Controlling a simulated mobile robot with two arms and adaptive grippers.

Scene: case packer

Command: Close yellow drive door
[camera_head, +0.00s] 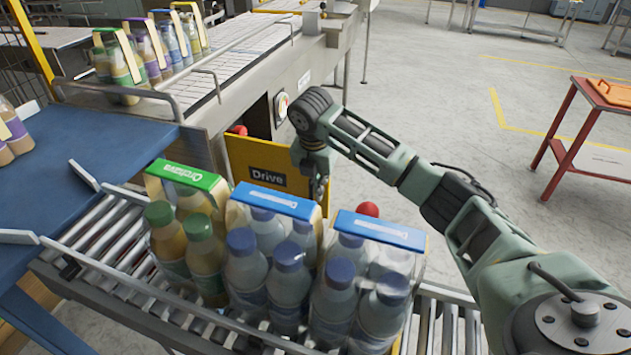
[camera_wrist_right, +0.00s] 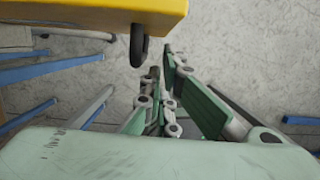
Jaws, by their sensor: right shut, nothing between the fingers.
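The yellow drive door (camera_head: 240,165), with a dark "Drive" label, stands out from the machine's side below the conveyor, so it is ajar. Its lower part is hidden behind the bottle packs. My right gripper (camera_head: 319,188) points down at the door's right edge, shut and empty. In the right wrist view, the yellow door (camera_wrist_right: 90,12) crosses the top, with a dark rounded part (camera_wrist_right: 139,46) hanging beneath it. My shut right gripper (camera_wrist_right: 160,105) is just below that part; whether they touch I cannot tell. My left gripper is out of view.
Packs of bottles with green (camera_head: 187,174) and blue (camera_head: 277,200) tops stand on the roller conveyor (camera_head: 105,235) in front. A red knob (camera_head: 367,209) shows behind them. A red table (camera_head: 570,135) stands at right. The floor between is clear.

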